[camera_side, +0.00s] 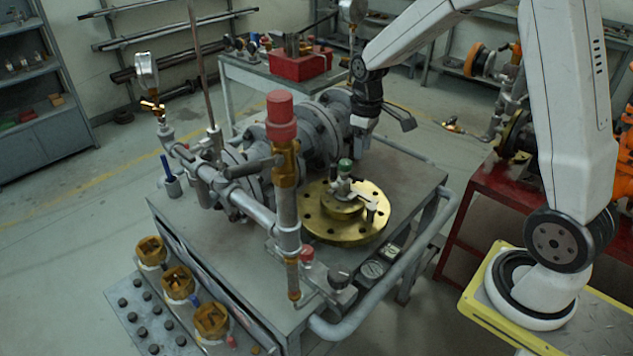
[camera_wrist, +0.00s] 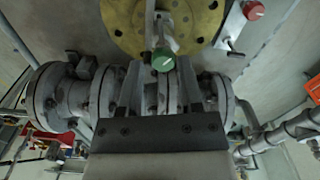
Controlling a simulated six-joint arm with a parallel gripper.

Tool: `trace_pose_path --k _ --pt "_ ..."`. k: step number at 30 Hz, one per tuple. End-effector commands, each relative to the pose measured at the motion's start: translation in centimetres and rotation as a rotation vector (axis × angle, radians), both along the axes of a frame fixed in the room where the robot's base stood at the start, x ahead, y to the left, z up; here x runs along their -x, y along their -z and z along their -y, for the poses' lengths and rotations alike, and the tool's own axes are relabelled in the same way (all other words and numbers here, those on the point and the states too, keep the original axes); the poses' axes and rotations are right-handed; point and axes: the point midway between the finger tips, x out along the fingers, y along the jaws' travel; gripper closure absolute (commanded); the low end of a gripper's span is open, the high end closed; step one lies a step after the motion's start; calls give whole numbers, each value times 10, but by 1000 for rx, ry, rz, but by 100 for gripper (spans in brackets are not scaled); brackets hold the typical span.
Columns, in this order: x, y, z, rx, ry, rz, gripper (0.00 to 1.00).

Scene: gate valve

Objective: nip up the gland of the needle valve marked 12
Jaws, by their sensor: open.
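A small needle valve with a green cap (camera_side: 345,165) stands upright on the brass flange (camera_side: 318,222) on the bench top. In the wrist view its green cap (camera_wrist: 163,61) is near the upper middle, with its pale body above it in the picture. I cannot read a number 12 on it, and its gland is too small to make out. My gripper (camera_side: 361,142) is open and empty, pointing down behind the brass flange by the grey flanged pipework, apart from the green-capped valve. The wrist view shows my gripper (camera_wrist: 158,88) at the lower middle.
Grey flanged pipework (camera_side: 318,130) runs close beside my gripper. A vertical pipe with a red cap (camera_side: 281,112) rises left of the brass flange. A red-knobbed fitting (camera_side: 307,257) and a bench rail (camera_side: 400,275) lie in front. The bench top right of the flange is fairly clear.

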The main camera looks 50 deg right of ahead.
Motion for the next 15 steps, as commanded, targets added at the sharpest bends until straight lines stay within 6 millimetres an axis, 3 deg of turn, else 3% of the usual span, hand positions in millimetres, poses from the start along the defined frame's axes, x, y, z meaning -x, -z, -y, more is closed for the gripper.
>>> trace_pose_path --k 8,15 --pt "0 6 0 0 2 0 54" --pt "1 28 0 -1 3 -3 54"
